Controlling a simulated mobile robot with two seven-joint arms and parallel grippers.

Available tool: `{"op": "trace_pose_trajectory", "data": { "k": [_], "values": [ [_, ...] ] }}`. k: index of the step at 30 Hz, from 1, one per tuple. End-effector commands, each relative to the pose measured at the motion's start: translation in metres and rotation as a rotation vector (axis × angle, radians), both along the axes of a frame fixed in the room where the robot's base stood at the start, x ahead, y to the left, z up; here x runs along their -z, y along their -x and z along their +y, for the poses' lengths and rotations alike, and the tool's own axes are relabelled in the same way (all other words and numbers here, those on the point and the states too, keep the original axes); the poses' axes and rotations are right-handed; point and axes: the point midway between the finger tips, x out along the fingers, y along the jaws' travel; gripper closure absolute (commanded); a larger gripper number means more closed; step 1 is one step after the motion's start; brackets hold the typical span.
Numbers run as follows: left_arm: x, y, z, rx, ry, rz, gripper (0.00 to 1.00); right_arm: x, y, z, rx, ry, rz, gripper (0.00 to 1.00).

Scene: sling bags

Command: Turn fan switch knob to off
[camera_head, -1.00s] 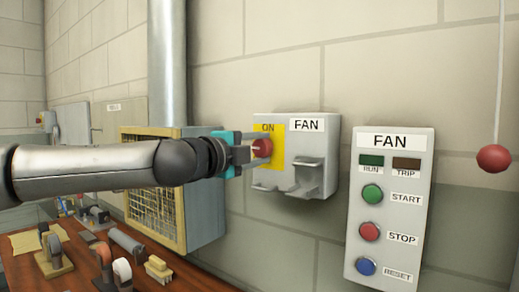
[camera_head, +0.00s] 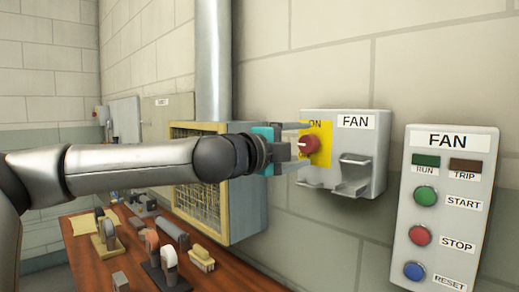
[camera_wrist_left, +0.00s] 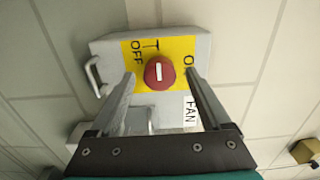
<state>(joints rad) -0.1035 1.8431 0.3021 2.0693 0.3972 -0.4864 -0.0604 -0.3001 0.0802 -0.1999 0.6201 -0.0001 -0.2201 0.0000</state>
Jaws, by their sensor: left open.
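The red fan switch knob (camera_head: 309,145) sits on a yellow plate (camera_head: 325,172) of the grey fan switch box (camera_head: 367,120). In the left wrist view the knob (camera_wrist_left: 159,73) has a white mark running up and down the picture. It points up toward the "T", between "OFF" at upper left and the partly hidden "O" label at right. My left gripper (camera_head: 299,146) is open, with its fingers on either side of the knob. In the wrist view the gripper (camera_wrist_left: 160,80) shows gaps beside the knob; I cannot tell contact in depth. My right gripper is out of view.
A fan panel (camera_head: 440,255) with several buttons is right of the switch box. A caged fan box (camera_head: 245,210) stands behind my left arm. A wooden table (camera_head: 90,250) with several small parts is at lower left.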

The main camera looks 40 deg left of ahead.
Motion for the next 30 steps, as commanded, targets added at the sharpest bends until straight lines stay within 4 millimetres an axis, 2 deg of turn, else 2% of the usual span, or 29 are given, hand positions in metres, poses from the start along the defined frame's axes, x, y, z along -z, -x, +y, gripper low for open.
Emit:
{"op": "trace_pose_trajectory", "data": {
  "k": [3, 14, 24, 30],
  "values": [
    [-0.002, 0.009, -0.002, 0.006, 0.003, -0.003, 0.19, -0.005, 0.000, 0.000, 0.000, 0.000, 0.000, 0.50],
    [-0.002, 0.023, 0.004, -0.007, 0.002, -0.005, 0.19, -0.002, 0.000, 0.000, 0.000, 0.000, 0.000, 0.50],
    [-0.001, 0.034, 0.000, 0.007, 0.001, -0.003, 0.19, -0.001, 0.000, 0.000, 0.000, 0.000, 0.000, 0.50],
    [0.002, 0.047, 0.000, 0.008, -0.008, -0.003, 0.19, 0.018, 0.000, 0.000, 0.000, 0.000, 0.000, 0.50]
  ]
}}
